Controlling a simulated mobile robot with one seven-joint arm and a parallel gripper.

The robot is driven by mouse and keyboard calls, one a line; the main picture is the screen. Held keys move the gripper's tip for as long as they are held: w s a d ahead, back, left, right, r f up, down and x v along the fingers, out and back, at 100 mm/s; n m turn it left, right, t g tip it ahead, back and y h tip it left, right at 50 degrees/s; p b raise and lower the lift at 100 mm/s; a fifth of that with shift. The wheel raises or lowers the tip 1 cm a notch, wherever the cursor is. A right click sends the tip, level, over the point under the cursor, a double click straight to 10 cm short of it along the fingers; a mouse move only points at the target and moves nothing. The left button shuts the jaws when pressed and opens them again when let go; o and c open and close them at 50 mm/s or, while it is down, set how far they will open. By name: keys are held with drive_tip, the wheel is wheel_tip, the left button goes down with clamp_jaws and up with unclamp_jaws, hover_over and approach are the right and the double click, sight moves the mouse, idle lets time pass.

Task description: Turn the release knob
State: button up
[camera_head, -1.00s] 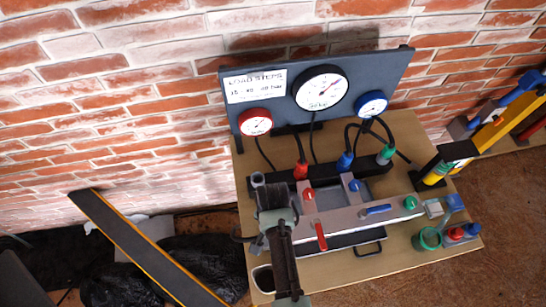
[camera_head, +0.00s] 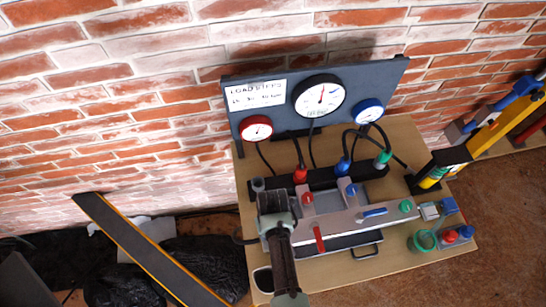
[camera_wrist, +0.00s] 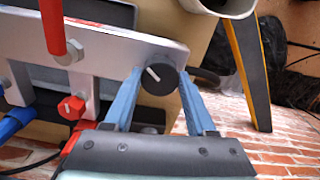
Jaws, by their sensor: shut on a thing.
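A round black knob (camera_wrist: 159,79) with a white pointer mark sits on the light grey panel of the pump unit in the wrist view. I take it as the release knob. My gripper (camera_wrist: 160,74) has its two blue fingers on either side of the knob, shut on it. In the head view my gripper (camera_head: 275,203) is at the left end of the grey panel (camera_head: 345,219), and my arm hides the knob. The large black-rimmed gauge (camera_head: 319,96) on the dark board has its needle pointing nearly straight up.
A red lever (camera_head: 319,238), a red knob (camera_head: 307,198), a blue lever (camera_head: 374,212) and a green knob (camera_head: 405,206) are on the same panel. Hoses run behind it to a red gauge (camera_head: 256,129) and a blue gauge (camera_head: 367,111). A green cup (camera_head: 424,241) stands at right.

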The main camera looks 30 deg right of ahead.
drive_tip(key=n, duration=0.3)
drive_tip(key=shift+n+p, duration=0.35)
drive_tip(key=shift+n, duration=1.75)
drive_tip(key=o, duration=1.4)
drive_tip(key=shift+c, duration=0.2)
wheel_tip(320, 180, up, 13)
